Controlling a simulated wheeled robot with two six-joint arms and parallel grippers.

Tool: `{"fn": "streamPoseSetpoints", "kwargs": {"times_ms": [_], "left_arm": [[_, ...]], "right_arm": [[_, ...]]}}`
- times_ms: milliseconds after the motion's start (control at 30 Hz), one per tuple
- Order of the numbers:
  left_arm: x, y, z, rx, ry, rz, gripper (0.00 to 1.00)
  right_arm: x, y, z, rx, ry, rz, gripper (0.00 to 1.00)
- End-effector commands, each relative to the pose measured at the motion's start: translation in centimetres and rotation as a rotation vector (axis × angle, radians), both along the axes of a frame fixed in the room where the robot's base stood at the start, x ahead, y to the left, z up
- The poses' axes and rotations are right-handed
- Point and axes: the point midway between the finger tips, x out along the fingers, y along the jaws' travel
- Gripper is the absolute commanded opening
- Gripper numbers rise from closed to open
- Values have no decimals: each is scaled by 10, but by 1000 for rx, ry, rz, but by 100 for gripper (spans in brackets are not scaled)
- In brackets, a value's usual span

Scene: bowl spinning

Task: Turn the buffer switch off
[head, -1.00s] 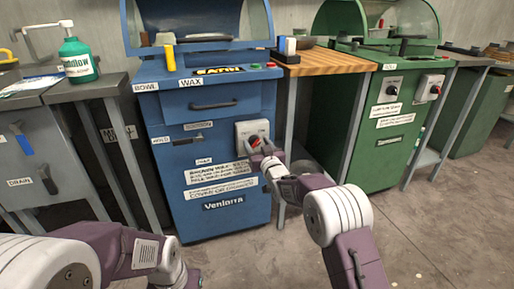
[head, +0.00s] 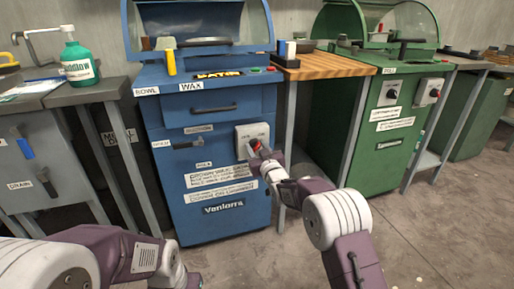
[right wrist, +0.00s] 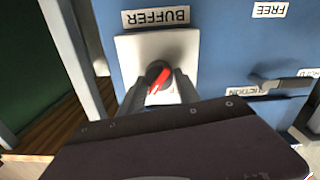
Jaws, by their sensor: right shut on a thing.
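The buffer switch is a dark round knob with a red handle (right wrist: 158,79) on a pale square plate (right wrist: 130,50), under a BUFFER label (right wrist: 155,17) in the right wrist view. In the head view its plate (head: 242,131) sits on the upper right of the blue cabinet's front. My right gripper (head: 256,149) is at the switch, its fingers on either side of the red handle, shut on it. In the right wrist view the handle sits tilted between the fingertips (right wrist: 160,88). My left arm enters at lower left; the left gripper's jaws are not clearly visible.
The blue cabinet (head: 220,105) carries a clear hood and a drawer with a handle. A wooden-topped table (head: 325,65) stands to its right, then a green cabinet (head: 400,110). A grey bench (head: 85,92) stands left. The floor (head: 420,225) at front right is clear.

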Motion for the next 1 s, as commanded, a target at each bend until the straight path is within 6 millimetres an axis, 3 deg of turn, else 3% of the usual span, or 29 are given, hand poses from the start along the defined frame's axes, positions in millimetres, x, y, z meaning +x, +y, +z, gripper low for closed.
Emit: {"fn": "streamPoseSetpoints", "kwargs": {"times_ms": [1000], "left_arm": [[0, 0, 15, 0, 0, 0, 0]], "right_arm": [[-1, 3, -4, -907, -291, 2, 0]]}}
